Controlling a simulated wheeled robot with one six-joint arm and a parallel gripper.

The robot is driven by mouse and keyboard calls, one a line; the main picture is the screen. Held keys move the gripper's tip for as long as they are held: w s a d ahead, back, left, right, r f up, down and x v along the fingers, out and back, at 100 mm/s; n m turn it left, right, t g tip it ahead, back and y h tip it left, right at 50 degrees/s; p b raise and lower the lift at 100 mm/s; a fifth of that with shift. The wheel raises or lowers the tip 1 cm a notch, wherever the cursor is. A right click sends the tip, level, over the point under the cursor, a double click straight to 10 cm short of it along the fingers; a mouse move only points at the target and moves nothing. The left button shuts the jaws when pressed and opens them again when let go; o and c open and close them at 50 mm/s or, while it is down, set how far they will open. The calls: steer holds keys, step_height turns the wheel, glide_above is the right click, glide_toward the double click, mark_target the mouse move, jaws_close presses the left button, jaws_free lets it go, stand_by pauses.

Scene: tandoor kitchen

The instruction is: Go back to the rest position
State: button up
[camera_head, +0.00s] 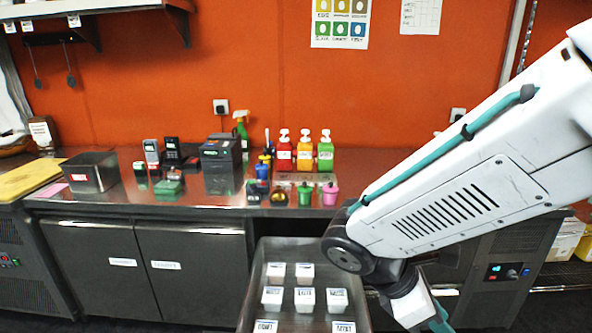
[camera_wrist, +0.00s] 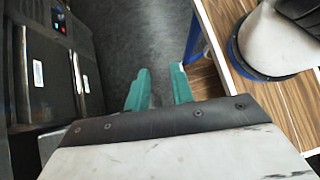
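My arm comes in from the right in the head view and bends down near the lower middle, in front of the counter. Its fingertips are not clear there. In the wrist view my gripper (camera_wrist: 160,70) shows two teal fingers with a gap between them. It is open and empty, with grey floor behind the fingers.
A dark tray (camera_head: 249,301) with several white labelled tubs (camera_head: 305,299) is close to the left of my arm. The metal counter (camera_head: 120,204) holds bottles (camera_head: 305,151) and devices. Cabinets (camera_wrist: 88,84) flank the gripper at left, a wooden surface (camera_wrist: 222,45) at right.

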steer(key=s+d+r+m+t+y, duration=0.3)
steer(key=s+r+m+y, duration=0.5)
steer(key=m, duration=0.8)
steer(key=shift+d+r+m+y, duration=0.3)
steer(key=shift+d+m+y, duration=0.1)
steer(key=shift+d, duration=0.2)
